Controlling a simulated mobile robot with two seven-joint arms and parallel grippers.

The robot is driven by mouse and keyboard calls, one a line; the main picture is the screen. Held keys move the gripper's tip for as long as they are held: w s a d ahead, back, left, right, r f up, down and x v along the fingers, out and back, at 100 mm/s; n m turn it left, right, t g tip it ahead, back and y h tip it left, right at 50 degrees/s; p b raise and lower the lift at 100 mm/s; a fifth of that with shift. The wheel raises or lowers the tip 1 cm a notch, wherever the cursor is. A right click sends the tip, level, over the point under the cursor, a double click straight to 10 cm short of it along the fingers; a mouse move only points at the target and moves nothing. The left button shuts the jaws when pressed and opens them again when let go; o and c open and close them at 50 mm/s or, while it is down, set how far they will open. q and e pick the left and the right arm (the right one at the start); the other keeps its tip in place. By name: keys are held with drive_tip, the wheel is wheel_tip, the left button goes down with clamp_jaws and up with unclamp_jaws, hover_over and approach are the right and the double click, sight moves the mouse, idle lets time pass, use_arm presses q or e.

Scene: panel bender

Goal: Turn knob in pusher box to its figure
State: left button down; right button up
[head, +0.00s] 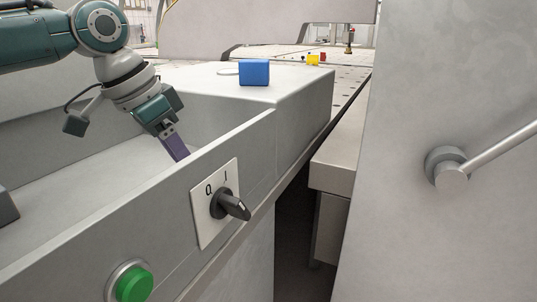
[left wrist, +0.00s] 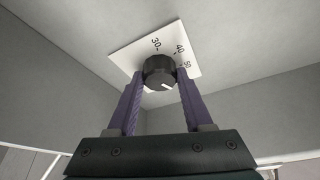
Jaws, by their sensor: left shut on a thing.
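The pusher box (head: 92,222) is a grey open-topped box at the left of the head view. My left arm reaches down into it, and the purple fingers of my left gripper (head: 181,150) are partly hidden behind its front wall. In the left wrist view, a round black knob (left wrist: 158,68) sits on a white dial plate (left wrist: 138,50) with the figures 30, 40 and 50 readable. The fingers of my left gripper (left wrist: 160,78) are shut on the knob's two sides. A short white mark shows on the knob's lower edge. The head view hides this knob.
The front wall carries a black rotary switch (head: 229,205) on a white plate and a green button (head: 134,284). A blue block (head: 254,72) stands on the grey ledge behind. A grey panel with a lever handle (head: 452,172) fills the right side.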

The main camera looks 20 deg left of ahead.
use_arm(q)
drive_tip(key=shift+r+p, duration=0.15)
drive_tip(key=shift+p, duration=0.35)
drive_tip(key=n+p, duration=0.1)
drive_tip(key=p, duration=0.1)
drive_tip(key=n+y+p, duration=0.1)
drive_tip(key=n+p, duration=0.1)
drive_tip(key=p, duration=0.1)
drive_tip(key=n+y+p, duration=0.1)
drive_tip(key=n+p, duration=0.1)
drive_tip(key=p, duration=0.1)
drive_tip(key=shift+s+d+r, duration=0.1)
drive_tip(key=shift+d+r, duration=0.05)
drive_tip(key=shift+d, duration=0.1)
drive_tip(key=shift+n+y+p, duration=0.3)
drive_tip(key=shift+n+p, duration=0.9)
drive_tip(key=shift+f+n+y+p, duration=0.3)
drive_tip(key=shift+n+p, duration=0.2)
drive_tip(key=shift+n, duration=0.2)
drive_tip(key=shift+c, duration=1.5)
unclamp_jaws()
drive_tip(key=shift+r, duration=0.1)
